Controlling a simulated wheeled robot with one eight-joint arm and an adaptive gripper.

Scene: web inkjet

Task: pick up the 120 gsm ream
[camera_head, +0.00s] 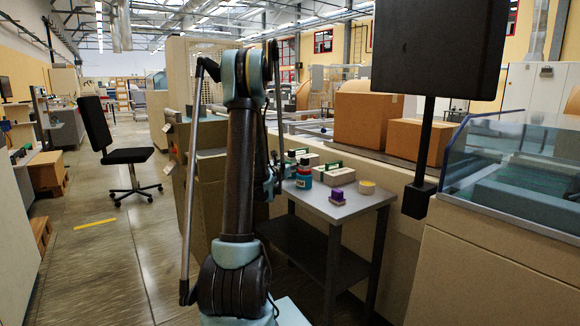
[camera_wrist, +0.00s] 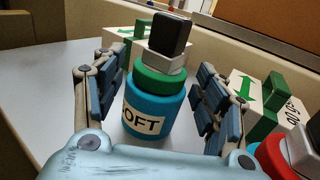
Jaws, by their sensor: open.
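My gripper (camera_wrist: 158,70) is open in the wrist view, with one finger on each side of a blue jar (camera_wrist: 150,108). The jar has a green lid, a grey-white neck and a black cap, and its label reads "OFT" in part. Two white packs with green bands and arrows, like paper reams, lie behind it: one at the back left (camera_wrist: 118,38) and one at the right (camera_wrist: 243,88). The right pack's print is only partly legible, so I cannot tell which is 120 gsm. In the head view, a pale pack (camera_head: 340,175) lies on the small grey table (camera_head: 345,211).
A purple block (camera_head: 337,194) and a tan round item (camera_head: 367,187) are on the table's right part.

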